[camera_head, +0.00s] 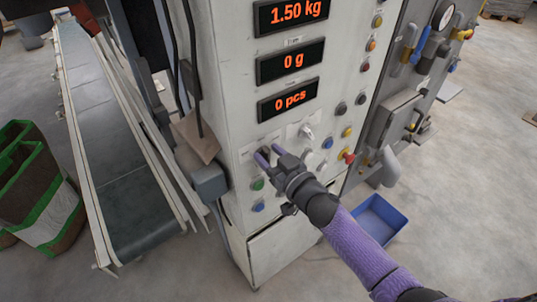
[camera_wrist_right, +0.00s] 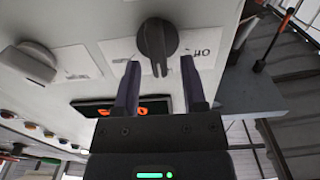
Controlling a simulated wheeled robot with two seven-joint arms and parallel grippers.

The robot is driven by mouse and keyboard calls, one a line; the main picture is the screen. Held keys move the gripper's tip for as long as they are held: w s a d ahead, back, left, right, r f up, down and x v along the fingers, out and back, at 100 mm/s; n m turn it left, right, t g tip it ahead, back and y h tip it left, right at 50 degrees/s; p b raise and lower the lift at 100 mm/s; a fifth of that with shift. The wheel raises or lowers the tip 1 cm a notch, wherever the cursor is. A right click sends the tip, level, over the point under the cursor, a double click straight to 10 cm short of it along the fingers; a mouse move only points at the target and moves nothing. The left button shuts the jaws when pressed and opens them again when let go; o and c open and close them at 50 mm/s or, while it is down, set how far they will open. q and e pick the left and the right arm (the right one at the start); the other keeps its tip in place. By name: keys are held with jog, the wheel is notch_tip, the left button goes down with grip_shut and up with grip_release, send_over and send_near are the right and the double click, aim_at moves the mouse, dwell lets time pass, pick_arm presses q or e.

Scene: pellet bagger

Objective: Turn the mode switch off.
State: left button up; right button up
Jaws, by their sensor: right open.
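The dark rotary knob, which I take to be the mode switch (camera_wrist_right: 157,42), shows in the right wrist view on a white label plate. Its pointer end points down in that view, toward my gripper. Part of a printed word shows beside it; I cannot read it fully. My right gripper (camera_wrist_right: 159,80) is open and empty. Its two fingers straddle the line of the knob, with the tips close to its lower end; I cannot tell whether they touch. In the head view my right gripper (camera_head: 268,155) is at the panel front and partly hides the knob. My left gripper is not in view.
A light grey knob (camera_head: 307,132) sits to the right on the panel (camera_head: 235,110). Coloured buttons, including a green one (camera_head: 257,184), surround the gripper. Orange displays (camera_head: 290,61) are above. A grey box (camera_head: 209,182) juts out left, beside a conveyor (camera_head: 115,150). A blue bin (camera_head: 378,218) stands below.

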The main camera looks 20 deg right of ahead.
jog(key=shift+w, duration=0.2)
jog(key=shift+c, duration=0.3)
grip_shut()
